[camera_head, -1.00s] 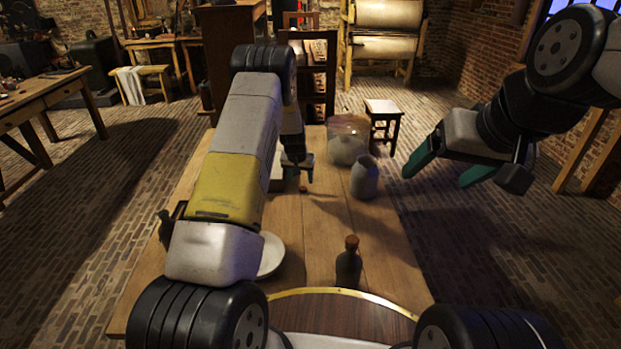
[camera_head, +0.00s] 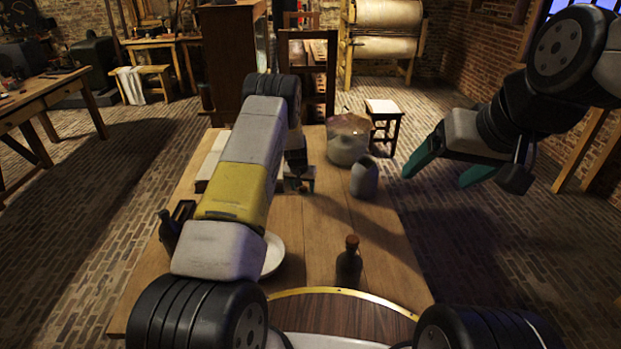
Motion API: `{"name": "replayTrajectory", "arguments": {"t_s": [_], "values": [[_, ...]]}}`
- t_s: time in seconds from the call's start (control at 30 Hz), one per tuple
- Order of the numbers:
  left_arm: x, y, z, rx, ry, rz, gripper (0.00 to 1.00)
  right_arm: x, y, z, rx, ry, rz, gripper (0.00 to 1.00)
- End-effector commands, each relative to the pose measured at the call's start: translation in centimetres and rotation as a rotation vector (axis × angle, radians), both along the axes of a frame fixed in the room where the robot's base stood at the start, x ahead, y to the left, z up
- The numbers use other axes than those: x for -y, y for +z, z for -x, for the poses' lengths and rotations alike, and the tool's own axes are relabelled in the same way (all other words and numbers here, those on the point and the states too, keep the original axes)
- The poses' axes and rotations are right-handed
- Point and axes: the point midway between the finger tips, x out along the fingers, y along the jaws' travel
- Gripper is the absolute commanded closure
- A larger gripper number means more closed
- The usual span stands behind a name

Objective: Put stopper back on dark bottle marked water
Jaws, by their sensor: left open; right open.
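A dark bottle (camera_head: 348,268) stands upright at the near side of the table, with a brown stopper (camera_head: 351,242) in its neck. Another dark bottle (camera_head: 168,232) stands at the table's left edge, partly hidden by my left arm. No label is readable on either, so I cannot tell which is marked water. My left gripper (camera_head: 299,186) is open, pointing down low over the middle of the table. The small brown piece seen there earlier is not clearly visible now; the gripper seems to cover it. My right gripper (camera_head: 445,172) is open and empty, in the air right of the table.
A white dish (camera_head: 272,254) is partly behind my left arm. A pale flat block (camera_head: 211,160) lies at the far left. The table's (camera_head: 385,240) right front is mostly clear.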

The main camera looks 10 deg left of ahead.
Motion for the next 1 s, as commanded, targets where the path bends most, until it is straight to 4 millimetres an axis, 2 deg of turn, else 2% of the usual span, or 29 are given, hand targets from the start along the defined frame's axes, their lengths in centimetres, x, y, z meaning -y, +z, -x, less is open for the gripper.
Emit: {"name": "replayTrajectory", "arguments": {"t_s": [0.17, 0.43, 0.8, 1.0], "values": [[0.0, 0.0, 0.0, 0.000, 0.000, 0.000, 0.46, 0.0, 0.0, 0.0, 0.000, 0.000, 0.000, 0.19], [0.0, 0.0, 0.0, -0.001, 0.000, 0.000, 0.99, 0.0, 0.0, 0.0, 0.000, 0.000, 0.000, 0.19], [0.0, 0.2, 0.0, 0.000, 0.000, 0.000, 1.00, 0.0, 0.0, 0.0, 0.000, 0.000, 0.000, 0.19], [0.0, 1.8, 0.0, 0.001, 0.000, 0.000, 1.00, 0.0, 0.0, 0.0, 0.000, 0.000, 0.000, 0.19]]}}
